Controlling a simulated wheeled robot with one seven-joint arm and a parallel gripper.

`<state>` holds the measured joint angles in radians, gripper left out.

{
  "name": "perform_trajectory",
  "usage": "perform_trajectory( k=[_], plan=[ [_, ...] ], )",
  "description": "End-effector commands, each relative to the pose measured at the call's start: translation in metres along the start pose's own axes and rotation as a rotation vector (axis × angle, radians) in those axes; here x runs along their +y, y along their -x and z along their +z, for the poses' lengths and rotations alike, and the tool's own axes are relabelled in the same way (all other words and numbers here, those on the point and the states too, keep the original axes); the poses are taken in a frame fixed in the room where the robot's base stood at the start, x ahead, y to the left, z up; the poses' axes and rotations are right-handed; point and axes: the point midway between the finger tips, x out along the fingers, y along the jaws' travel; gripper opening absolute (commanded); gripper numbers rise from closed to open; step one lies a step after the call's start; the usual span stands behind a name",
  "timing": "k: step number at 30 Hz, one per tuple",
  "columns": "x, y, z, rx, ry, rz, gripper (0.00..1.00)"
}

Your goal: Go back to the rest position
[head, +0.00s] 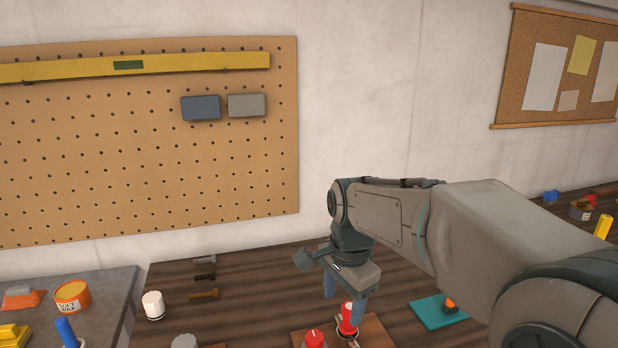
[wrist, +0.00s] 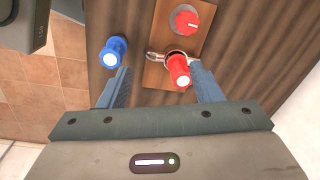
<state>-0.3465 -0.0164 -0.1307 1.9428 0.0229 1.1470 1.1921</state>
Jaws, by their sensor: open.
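My gripper (head: 343,300) hangs fingers down over the dark wooden bench, in the middle of the head view. Its fingers are apart with nothing clamped between them. A red-handled piece (head: 349,319) stands at the fingertips, on a wooden plate with a metal fitting at its base. In the wrist view the fingers of my gripper (wrist: 160,72) lie either side of the red piece (wrist: 179,70), which is nearer the right finger. I cannot tell whether that finger touches it.
A red knob (wrist: 186,20) sits on the same wooden plate (wrist: 158,73). A blue piece (wrist: 114,52) stands close by the left finger. A white jar (head: 153,306), a teal tray (head: 428,313) and a pegboard (head: 150,160) surround the area. Space above the bench is open.

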Motion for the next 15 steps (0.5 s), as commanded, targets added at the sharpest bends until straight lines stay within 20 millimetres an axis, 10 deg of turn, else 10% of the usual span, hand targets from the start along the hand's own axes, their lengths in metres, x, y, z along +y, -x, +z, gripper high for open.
perform_trajectory(
  k=[15],
  plan=[
    [0.153, -0.023, 0.005, 0.163, 0.841, -0.079, 0.59]
  ],
)
